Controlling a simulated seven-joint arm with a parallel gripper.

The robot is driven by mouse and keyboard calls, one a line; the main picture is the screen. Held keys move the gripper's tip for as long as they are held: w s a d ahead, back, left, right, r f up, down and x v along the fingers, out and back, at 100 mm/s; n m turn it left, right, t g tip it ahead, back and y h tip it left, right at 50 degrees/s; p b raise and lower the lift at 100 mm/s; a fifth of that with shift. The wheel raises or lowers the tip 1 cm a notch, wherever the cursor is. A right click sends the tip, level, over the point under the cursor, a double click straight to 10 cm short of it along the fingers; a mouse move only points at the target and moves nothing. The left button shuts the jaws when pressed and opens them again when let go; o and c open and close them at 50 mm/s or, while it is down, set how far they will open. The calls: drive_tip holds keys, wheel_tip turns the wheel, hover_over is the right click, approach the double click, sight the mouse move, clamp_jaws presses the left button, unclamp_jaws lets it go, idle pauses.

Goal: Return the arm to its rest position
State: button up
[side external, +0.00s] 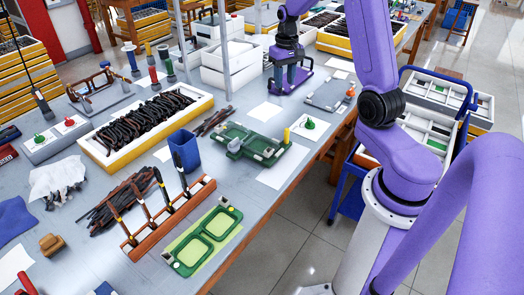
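My gripper (285,80) is at the top centre of the side external view, at the end of my purple arm. Whether the fingertips touch the fixture is unclear. A green eyeglass-shaped frame (187,256) lies on a yellow-green sheet at the bench's front edge, well away from my gripper.
A green fixture (252,146) sits mid-bench beside a blue cup (184,152). An orange rack (166,224) holds upright tools. A yellow-sided bin (102,154) holds dark frames. A grey fixture plate (325,96) lies right of my gripper. A blue-handled cart (345,190) stands beyond the bench edge.

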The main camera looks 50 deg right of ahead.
drive_tip(key=s+a+r+n, duration=0.2)
drive_tip(key=s+a+n, duration=0.2)
drive_tip(key=a, duration=0.7)
drive_tip(key=s+a+r+n, duration=0.2)
drive_tip(key=s+a+n, duration=0.3)
drive_tip(key=a, duration=0.6)
drive_tip(key=s+a+n, duration=0.2)
drive_tip(key=s+n, duration=0.2)
drive_tip(key=s, duration=0.5)
drive_tip(key=s+a+r+n, duration=0.1)
drive_tip(key=s+a+n, duration=0.2)
drive_tip(key=s, duration=0.6)
drive_tip(key=shift+s+a+n, duration=0.25)
drive_tip(key=shift+n, duration=0.45)
drive_tip(key=shift+r, duration=0.1)
